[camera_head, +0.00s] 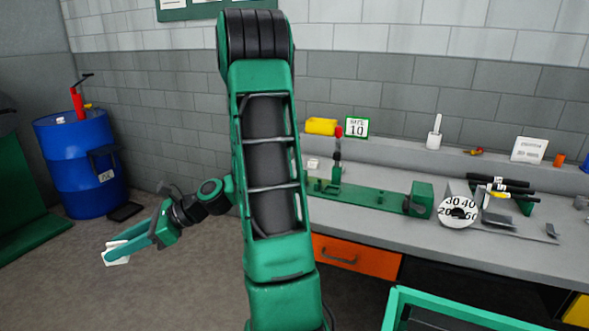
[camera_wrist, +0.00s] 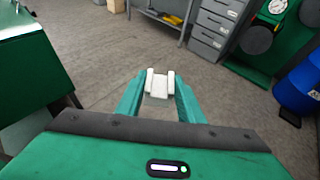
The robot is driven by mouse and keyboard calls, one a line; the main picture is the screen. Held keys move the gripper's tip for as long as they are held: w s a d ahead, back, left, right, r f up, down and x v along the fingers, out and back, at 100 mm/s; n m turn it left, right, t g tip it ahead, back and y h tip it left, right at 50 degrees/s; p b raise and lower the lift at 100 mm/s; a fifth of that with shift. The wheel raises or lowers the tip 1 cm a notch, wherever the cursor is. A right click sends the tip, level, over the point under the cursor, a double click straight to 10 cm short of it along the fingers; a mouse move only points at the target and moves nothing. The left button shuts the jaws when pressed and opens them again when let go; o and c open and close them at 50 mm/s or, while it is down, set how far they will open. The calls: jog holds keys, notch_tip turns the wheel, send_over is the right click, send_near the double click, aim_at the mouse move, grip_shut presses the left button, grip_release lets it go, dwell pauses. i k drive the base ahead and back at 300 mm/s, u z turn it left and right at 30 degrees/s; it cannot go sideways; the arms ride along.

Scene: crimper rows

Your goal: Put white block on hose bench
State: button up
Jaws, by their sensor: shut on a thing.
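My gripper (camera_head: 118,254) is at the lower left in the head view, out over the floor and apart from the bench. It is shut on a white block (camera_head: 116,259). In the wrist view the gripper (camera_wrist: 160,84) holds the white block (camera_wrist: 159,87) between its fingertips. The grey hose bench (camera_head: 520,250) runs along the wall at the right in the head view. My arm hides part of its left side.
A blue drum (camera_head: 80,165) stands at the left. A green-rimmed bin (camera_head: 470,312) is in front. The floor around my gripper is clear.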

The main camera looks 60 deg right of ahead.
aim_at(378, 178)
jog(key=z, duration=0.05)
jog(key=i, duration=1.7)
jog(key=z, duration=2.8)
jog(key=k, duration=0.6)
jog(key=z, duration=0.15)
jog(key=i, duration=0.3)
